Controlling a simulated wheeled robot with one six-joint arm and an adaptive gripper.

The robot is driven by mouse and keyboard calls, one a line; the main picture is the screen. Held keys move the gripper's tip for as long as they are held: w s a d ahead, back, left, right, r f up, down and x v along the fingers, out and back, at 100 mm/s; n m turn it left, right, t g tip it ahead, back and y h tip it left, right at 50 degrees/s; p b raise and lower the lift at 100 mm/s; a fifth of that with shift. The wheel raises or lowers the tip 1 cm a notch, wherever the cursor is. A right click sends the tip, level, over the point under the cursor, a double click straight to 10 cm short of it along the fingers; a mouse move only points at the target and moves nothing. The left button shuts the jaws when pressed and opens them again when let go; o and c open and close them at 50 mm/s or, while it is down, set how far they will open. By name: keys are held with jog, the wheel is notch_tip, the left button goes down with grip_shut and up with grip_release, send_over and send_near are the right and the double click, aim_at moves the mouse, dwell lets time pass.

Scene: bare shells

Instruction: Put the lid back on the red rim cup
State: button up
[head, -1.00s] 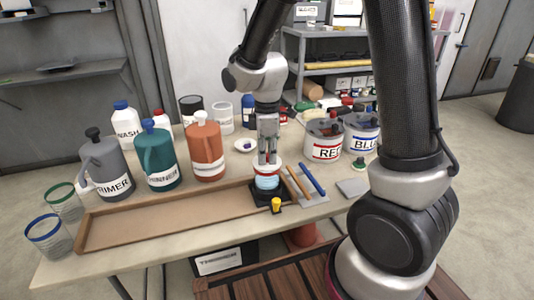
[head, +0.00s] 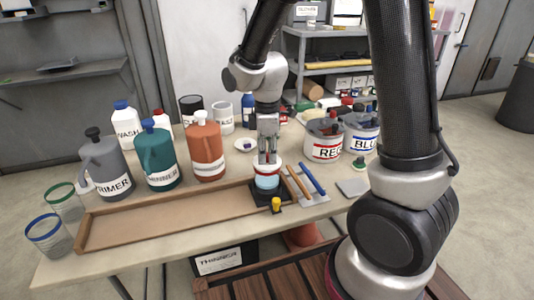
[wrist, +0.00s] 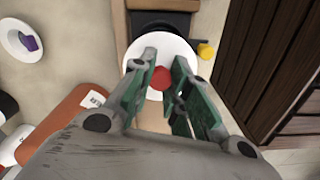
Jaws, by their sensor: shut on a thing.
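The red rim cup (head: 267,181) shows light blue below its rim and stands on a small black base at the right end of the wooden tray. My gripper (head: 267,158) is directly above it, pointing down. In the wrist view, my gripper (wrist: 160,66) is shut on the red knob of the round white lid (wrist: 146,48). The lid lies over the cup in the head view; whether it touches the rim all round, I cannot tell. The cup is hidden under the lid in the wrist view.
A long wooden tray (head: 84,236) runs along the table front. Primer (head: 100,168), thinner (head: 157,158) and orange (head: 206,150) jugs stand behind it. A yellow-topped item (head: 276,203) stands in front of the base. Brushes (head: 312,179) lie right; red-labelled (head: 323,152) and blue-labelled pots stand behind.

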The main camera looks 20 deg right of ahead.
jog(key=shift+f, duration=0.15)
dwell(0.5)
jog(key=o, duration=0.9)
jog(key=o, duration=0.5)
jog(key=shift+r, duration=3.5)
